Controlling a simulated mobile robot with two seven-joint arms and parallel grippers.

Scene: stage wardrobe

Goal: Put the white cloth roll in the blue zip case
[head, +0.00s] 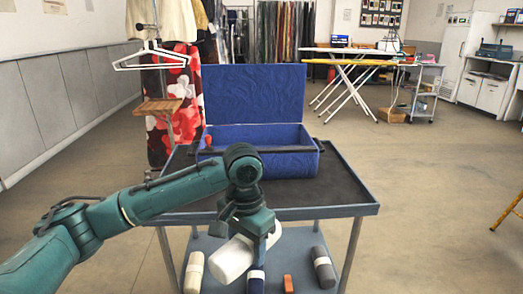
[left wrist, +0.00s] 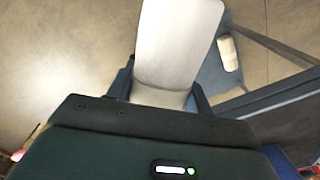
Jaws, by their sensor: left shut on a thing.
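The white cloth roll (head: 234,259) is held in my left gripper (head: 258,240), low in front of the cart's near edge in the head view. My left arm hides part of the case's front and left side. My right gripper is not in view.
The cart (head: 345,185) has a dark top with a raised rim. Its lower shelf holds a beige roll (head: 194,272), a dark blue roll (head: 256,284), an orange item (head: 288,285) and a grey roll (head: 323,268). A small red item (head: 208,141) shows at the case's left. The cart top's right side is clear.

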